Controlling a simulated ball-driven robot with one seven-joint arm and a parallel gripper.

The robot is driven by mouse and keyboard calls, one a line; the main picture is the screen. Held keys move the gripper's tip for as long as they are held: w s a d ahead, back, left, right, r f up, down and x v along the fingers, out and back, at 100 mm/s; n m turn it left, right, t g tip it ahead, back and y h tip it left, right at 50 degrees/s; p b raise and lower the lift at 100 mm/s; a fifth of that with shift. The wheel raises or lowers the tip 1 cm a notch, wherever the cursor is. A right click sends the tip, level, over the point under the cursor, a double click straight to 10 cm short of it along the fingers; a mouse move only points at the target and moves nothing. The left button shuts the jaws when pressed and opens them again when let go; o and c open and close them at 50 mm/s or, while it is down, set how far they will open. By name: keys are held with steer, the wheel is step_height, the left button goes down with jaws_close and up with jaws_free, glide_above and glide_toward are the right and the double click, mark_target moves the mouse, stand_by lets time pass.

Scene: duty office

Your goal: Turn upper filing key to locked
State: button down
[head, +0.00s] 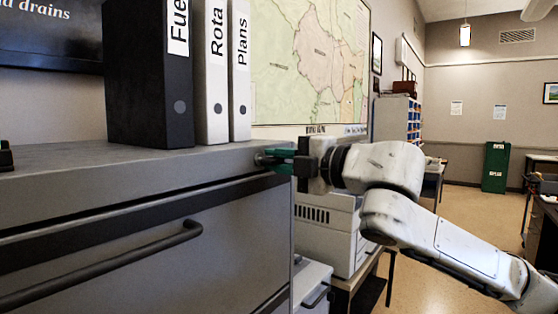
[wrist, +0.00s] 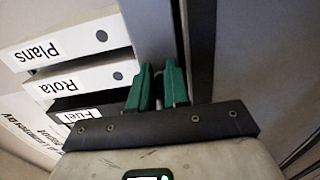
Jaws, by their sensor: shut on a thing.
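A grey filing cabinet (head: 120,165) fills the left of the head view. Its upper lock, with a small metallic key (head: 262,159), sits near the top right corner of the front. My gripper (head: 276,158) has green fingers and reaches the lock from the right. In the wrist view my gripper (wrist: 159,74) has its two fingers close together, shut on the key, which shows as a sliver (wrist: 159,98) between them. The fingers hide most of the key, so I cannot tell its turned angle.
Binders labelled Fuel (head: 150,85), Rota (head: 212,80) and Plans (head: 240,80) stand on the cabinet top. A drawer handle (head: 110,262) juts out below. A white printer-like machine (head: 328,225) stands beyond the cabinet. Open floor (head: 425,215) lies to the right.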

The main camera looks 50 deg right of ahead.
steer(key=shift+d+f, duration=0.1)
steer(key=c, duration=1.2)
jaws_free()
steer(key=s+b, duration=0.3)
steer(key=s, duration=0.7)
steer(key=shift+s+d, duration=0.15)
steer(key=shift+s, duration=0.25)
